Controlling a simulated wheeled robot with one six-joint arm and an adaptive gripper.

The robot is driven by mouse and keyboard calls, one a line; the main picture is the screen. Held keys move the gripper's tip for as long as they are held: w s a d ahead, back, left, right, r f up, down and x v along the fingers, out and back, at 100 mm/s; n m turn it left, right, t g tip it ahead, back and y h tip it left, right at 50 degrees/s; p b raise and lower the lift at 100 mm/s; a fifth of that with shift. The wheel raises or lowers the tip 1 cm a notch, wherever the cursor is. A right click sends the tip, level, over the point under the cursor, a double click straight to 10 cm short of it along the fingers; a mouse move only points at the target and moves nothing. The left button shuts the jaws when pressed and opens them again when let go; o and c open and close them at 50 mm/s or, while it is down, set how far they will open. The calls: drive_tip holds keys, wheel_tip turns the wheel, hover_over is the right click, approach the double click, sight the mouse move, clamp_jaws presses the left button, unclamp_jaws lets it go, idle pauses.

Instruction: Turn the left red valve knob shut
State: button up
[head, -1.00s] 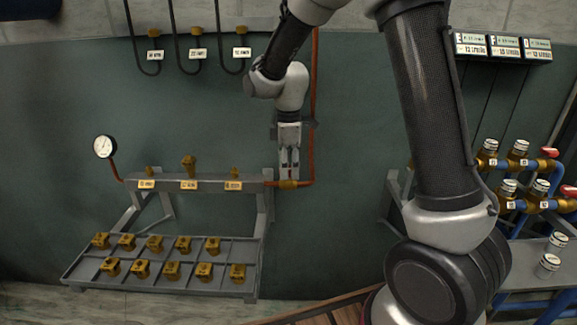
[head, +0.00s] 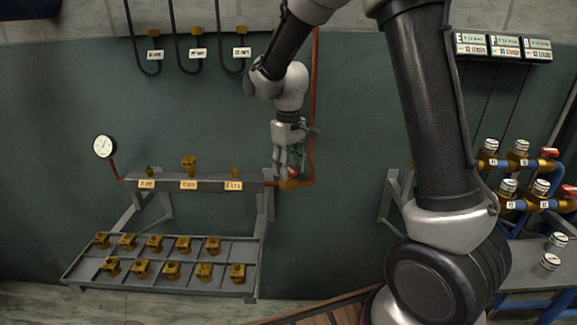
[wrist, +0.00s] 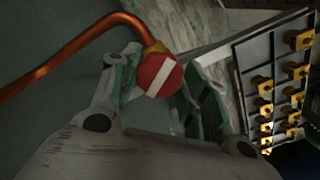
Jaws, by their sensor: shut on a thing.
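The left red valve knob (wrist: 160,75) is a round red disc with a white bar, seen face-on in the wrist view. It sits by the brass fitting (head: 289,184) at the right end of the manifold, where the copper pipe joins. In the head view only a bit of the knob's red (head: 292,172) shows between the fingers. My gripper (head: 291,168) points down over the knob and is shut on it, with one finger on each side, as the wrist view also shows (wrist: 158,88). The fingers hide part of the knob's rim.
The grey manifold (head: 210,184) has labelled brass ports and a pressure gauge (head: 105,146) at left. A tray (head: 160,284) of several brass fittings lies below. The copper pipe (head: 313,110) rises close beside my gripper. A blue pipe rack (head: 527,204) stands at right.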

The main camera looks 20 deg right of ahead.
drive_tip(key=m, duration=0.6)
drive_tip(key=shift+m, duration=0.3)
idle(0.5)
drive_tip(key=o, duration=1)
drive_tip(key=shift+r, duration=0.15)
wheel_tip(320, 180, up, 12)
drive_tip(key=shift+f, duration=0.1)
